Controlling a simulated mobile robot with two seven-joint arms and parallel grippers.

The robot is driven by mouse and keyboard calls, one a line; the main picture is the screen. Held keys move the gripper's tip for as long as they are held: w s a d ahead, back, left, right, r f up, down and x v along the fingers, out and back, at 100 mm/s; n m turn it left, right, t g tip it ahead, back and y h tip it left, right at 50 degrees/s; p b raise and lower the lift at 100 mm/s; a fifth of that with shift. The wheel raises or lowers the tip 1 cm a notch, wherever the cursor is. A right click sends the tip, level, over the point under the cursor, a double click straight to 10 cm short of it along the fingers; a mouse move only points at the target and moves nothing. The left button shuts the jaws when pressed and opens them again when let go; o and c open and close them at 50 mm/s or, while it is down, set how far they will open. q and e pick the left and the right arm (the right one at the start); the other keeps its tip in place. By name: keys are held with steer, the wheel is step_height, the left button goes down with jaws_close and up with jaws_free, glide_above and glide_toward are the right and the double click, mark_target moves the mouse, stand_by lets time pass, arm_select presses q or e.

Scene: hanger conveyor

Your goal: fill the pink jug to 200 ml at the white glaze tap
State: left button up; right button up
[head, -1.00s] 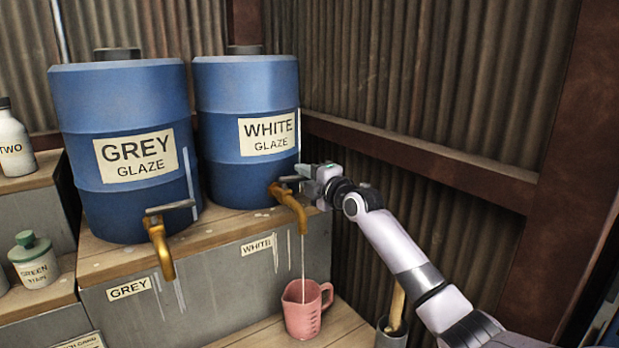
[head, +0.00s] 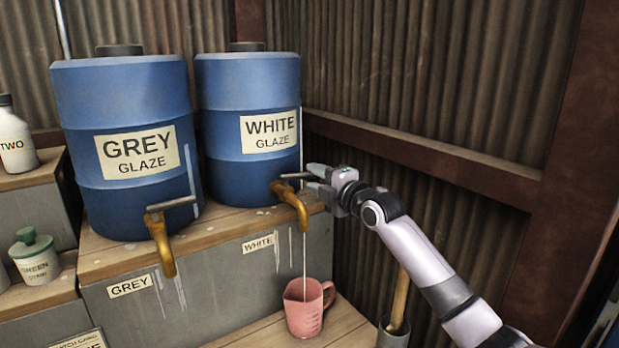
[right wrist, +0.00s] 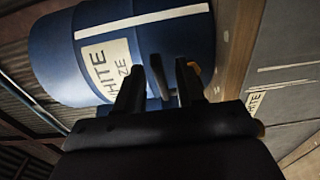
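The pink jug (head: 306,313) stands upright on the lower wooden shelf under the white glaze tap (head: 289,204). A thin pale stream (head: 304,255) runs from the spout into the jug. The level inside is too small to read. The tap's grey lever (head: 296,177) points right, towards my right gripper (head: 314,179). That gripper is open, its two fingers spread at the lever's end. In the right wrist view, the spread fingers (right wrist: 160,85) point at the blue white-glaze barrel (right wrist: 165,30), with the lever around the gap. I cannot tell whether they touch it. My left gripper is out of view.
The grey glaze barrel (head: 125,150) and its tap (head: 160,243) stand to the left. A container with a wooden handle (head: 399,300) stands right of the jug, below my right arm. Bottle TWO (head: 15,140) and a green-lidded jar (head: 34,262) are far left. A corrugated wall is behind.

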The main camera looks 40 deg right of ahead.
mark_target(313, 177)
steer(key=shift+s, duration=1.5)
steer(key=shift+a, duration=0.1)
stand_by(5.9)
